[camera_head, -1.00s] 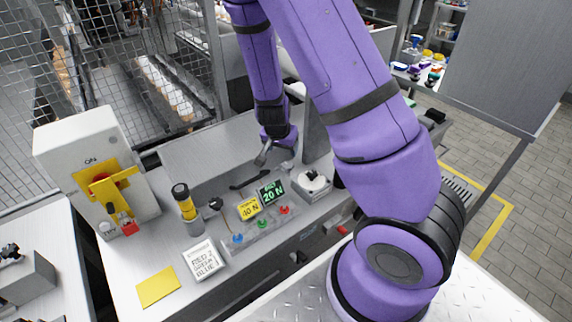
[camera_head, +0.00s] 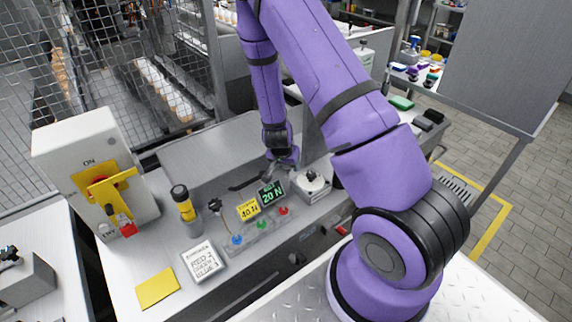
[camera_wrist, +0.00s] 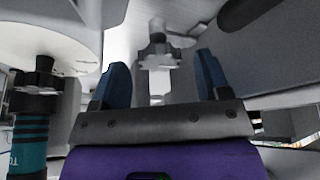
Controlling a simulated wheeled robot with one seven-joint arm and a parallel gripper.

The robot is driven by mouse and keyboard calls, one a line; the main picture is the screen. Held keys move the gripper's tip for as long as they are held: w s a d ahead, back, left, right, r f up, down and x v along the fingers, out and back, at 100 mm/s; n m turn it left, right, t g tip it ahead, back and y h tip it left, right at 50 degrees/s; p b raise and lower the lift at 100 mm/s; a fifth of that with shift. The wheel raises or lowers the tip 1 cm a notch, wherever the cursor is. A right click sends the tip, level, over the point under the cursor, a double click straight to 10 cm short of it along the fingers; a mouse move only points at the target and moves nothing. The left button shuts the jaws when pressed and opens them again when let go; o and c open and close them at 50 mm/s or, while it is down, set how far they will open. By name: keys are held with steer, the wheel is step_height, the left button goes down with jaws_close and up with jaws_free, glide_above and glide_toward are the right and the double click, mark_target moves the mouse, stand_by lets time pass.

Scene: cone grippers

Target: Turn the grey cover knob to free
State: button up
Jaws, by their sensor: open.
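A pale grey star-shaped knob (camera_wrist: 157,60) shows in the wrist view, ahead of my gripper and lined up with the space between its two blue fingers. The fingers are apart, with nothing between them that I can see gripped. Whether they reach around the knob I cannot tell. I cannot make out the grey knob in the head view, where my arm and gripper cover part of that area.
A black knob on a teal cylinder (camera_wrist: 32,115) stands left of my fingers. A yellow-black post (camera_head: 184,203) and a switch box (camera_head: 95,170) stand further left.

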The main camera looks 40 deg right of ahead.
steer(key=shift+w+d+f, duration=0.1)
steer(key=shift+d+f, duration=0.05)
steer(key=shift+f, duration=0.3)
steer(key=c, duration=0.9)
